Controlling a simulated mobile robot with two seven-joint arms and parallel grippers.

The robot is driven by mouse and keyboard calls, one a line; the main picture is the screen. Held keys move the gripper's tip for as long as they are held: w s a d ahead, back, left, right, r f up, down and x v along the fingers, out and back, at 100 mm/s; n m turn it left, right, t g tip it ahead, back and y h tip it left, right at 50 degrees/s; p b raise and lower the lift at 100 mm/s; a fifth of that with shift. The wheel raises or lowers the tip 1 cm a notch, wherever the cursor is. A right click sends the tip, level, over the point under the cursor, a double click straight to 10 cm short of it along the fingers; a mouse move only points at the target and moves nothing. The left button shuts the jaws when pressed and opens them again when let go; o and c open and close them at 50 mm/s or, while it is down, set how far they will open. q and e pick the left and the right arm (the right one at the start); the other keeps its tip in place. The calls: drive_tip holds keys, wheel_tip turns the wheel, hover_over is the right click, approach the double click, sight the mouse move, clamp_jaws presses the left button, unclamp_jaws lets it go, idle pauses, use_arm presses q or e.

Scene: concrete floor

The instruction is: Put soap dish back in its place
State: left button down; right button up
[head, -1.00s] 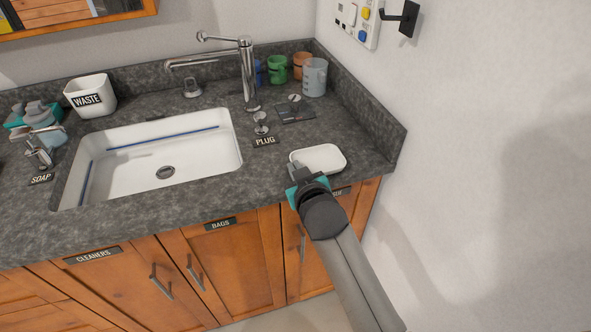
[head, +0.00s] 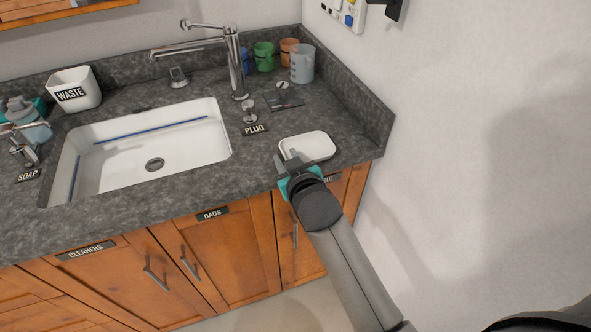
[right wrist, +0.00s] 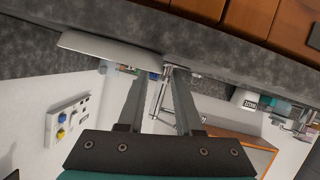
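The soap dish, a white rounded shallow dish (head: 312,146), lies on the grey counter near its front right edge. In the right wrist view the dish (right wrist: 105,48) shows edge-on beyond the fingertips, towards the upper left. My right gripper (head: 291,160) is at the dish's near left end, with its fingers partly over that end. In the right wrist view its two fingers (right wrist: 161,75) stand apart with nothing between them. Whether a finger touches the dish cannot be told. My left gripper is not in view.
A white sink (head: 150,150) with a tall faucet (head: 235,65) is left of the dish. A plug (head: 249,112), several cups (head: 302,65) and a waste bin (head: 75,90) stand behind. A SOAP label (head: 28,175) is far left. The wall (head: 450,150) bounds the right.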

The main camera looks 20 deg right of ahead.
drive_tip(key=p+v, duration=0.2)
drive_tip(key=v, duration=0.8)
drive_tip(key=shift+s+r, duration=0.15)
drive_tip(key=shift+s, duration=0.15)
drive_tip(key=s+a+f+n+g+y, duration=0.1)
drive_tip(key=s+f+g, duration=0.3)
drive_tip(key=f, duration=1)
drive_tip(key=s+a+f+g, duration=0.15)
drive_tip(key=s+f, duration=0.55)
drive_tip(key=f, duration=0.8)
drive_tip(key=s+d+f+g, duration=0.3)
drive_tip(key=s+f, duration=0.4)
drive_tip(key=s, duration=0.5)
drive_tip(key=s+d+f+g, duration=0.4)
drive_tip(key=s+f, duration=0.4)
drive_tip(key=s, duration=0.4)
drive_tip(key=shift+s+m+h, duration=0.3)
drive_tip(key=shift+s, duration=0.1)
